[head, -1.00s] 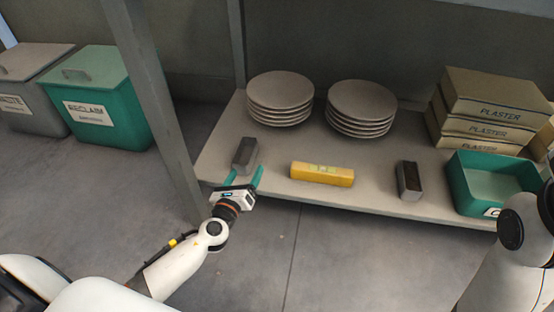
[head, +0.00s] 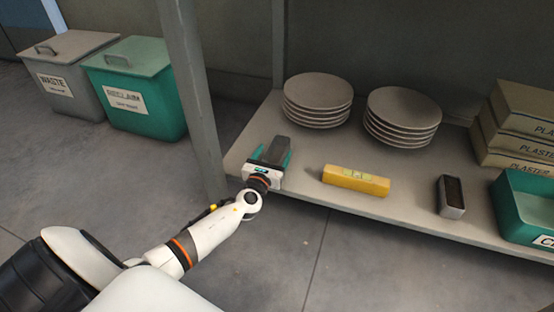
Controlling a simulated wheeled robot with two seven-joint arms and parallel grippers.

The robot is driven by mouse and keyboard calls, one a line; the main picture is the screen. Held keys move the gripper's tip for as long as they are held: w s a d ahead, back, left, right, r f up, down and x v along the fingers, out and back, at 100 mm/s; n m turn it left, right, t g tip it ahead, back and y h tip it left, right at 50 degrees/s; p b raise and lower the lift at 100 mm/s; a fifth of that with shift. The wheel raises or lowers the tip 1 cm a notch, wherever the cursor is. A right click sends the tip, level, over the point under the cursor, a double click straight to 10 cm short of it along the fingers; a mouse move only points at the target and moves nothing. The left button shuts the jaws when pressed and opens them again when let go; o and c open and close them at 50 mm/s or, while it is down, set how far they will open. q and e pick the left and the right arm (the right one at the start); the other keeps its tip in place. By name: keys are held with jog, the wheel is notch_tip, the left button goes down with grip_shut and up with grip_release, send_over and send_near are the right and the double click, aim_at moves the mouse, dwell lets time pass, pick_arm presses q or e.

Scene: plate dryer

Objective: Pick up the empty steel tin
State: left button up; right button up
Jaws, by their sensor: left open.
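A grey, box-shaped steel tin (head: 281,145) lies near the left front corner of the shelf board. My left gripper (head: 273,154) is at this tin, with its teal fingers apart, one along each side. I cannot tell whether the fingers touch it. The gripper body hides the tin's near end. A second grey tin (head: 453,194) stands farther right by the front edge, and its top shows a dark brown inside. My right gripper is out of view.
A yellow block (head: 356,181) lies between the two tins. Two plate stacks (head: 318,98) (head: 402,115) stand behind. A teal bin (head: 525,205) and plaster boxes (head: 518,130) are at right. A grey post (head: 190,90) rises left of my gripper.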

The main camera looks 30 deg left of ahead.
pick_arm(q)
jog(key=shift+x, duration=1.2)
jog(key=c, duration=1.1)
